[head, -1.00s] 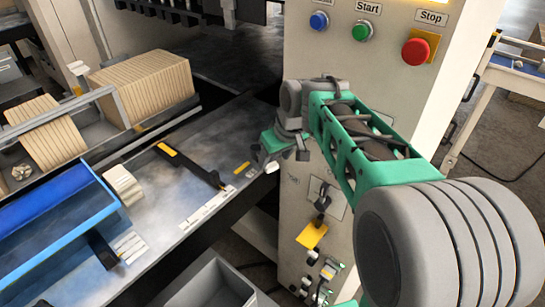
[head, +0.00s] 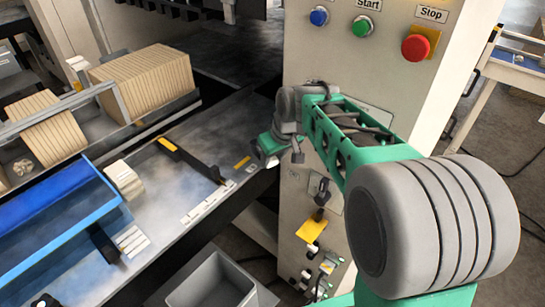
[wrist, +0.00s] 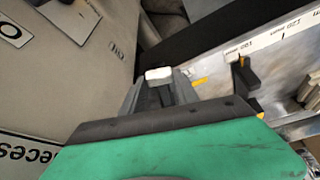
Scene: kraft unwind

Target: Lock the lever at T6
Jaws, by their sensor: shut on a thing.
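My gripper (head: 266,152) is at the right end of the grey bed, beside the cream cabinet. In the wrist view its jaws (wrist: 160,88) are shut on a small white-topped piece (wrist: 158,73), mostly hidden between the fingers. I cannot tell whether this piece is part of a lever. A black lever with a yellow end (head: 190,160) lies across the bed to the left of my gripper, apart from it. It also shows in the wrist view (wrist: 244,77), right of the jaws. No T6 label is readable.
A blue tray (head: 60,215) and cardboard stacks (head: 145,78) are at left. A grey open bin (head: 212,283) stands below the bed edge.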

